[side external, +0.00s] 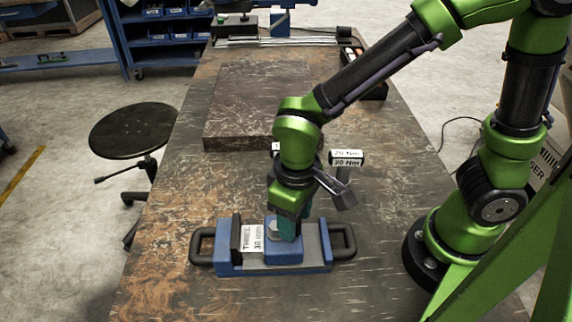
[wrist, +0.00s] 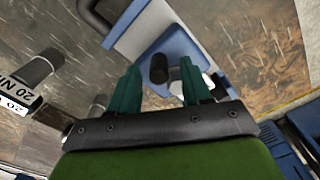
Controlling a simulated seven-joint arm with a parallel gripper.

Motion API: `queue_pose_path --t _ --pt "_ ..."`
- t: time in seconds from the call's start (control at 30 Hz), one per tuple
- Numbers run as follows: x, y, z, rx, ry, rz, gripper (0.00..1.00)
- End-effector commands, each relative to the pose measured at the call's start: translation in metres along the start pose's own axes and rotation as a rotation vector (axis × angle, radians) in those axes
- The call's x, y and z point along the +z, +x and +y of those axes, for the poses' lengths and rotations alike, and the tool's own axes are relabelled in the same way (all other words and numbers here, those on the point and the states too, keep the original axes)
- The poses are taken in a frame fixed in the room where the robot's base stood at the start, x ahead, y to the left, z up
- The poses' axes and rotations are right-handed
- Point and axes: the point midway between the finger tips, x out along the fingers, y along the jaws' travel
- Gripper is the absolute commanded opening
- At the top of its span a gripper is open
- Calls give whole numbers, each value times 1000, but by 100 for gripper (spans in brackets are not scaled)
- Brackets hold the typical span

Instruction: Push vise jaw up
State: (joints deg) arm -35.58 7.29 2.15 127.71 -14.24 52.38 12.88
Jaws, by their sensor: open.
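The vise lies on the table in the side view, with a blue and grey base (side external: 228,268), a black upright plate and a blue jaw block (side external: 284,252) near its middle. A white label with black print sits between plate and block. My gripper (side external: 287,232) points down just over the blue block and hides part of its top. In the wrist view my gripper (wrist: 160,82) is open, its two green fingers apart. A short dark cylinder (wrist: 159,68) shows between the fingers, over the vise's blue and grey parts. I cannot tell whether the fingers touch it.
Black loop handles (side external: 200,246) stick out at both vise ends. A tool marked 20 Nm (side external: 346,159) stands behind my gripper, to the right. A dark stone slab (side external: 235,143) lies farther back. The table's front left (side external: 160,285) is clear. A black stool (side external: 130,130) stands left.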

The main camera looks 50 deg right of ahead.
Motion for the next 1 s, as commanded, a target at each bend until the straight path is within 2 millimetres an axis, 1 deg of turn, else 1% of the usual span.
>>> queue_pose_path --t 0.4,0.5,0.6,0.7,0.8,1.0 --pt "-1 -100 0 -4 1 7 48" --pt "-1 -120 0 -3 0 5 48" --pt "-1 -136 0 -2 -1 5 48" --pt "0 -147 0 -1 0 3 48" --pt "0 -153 0 -1 -1 1 48" --pt "0 -155 0 -1 -1 1 48"
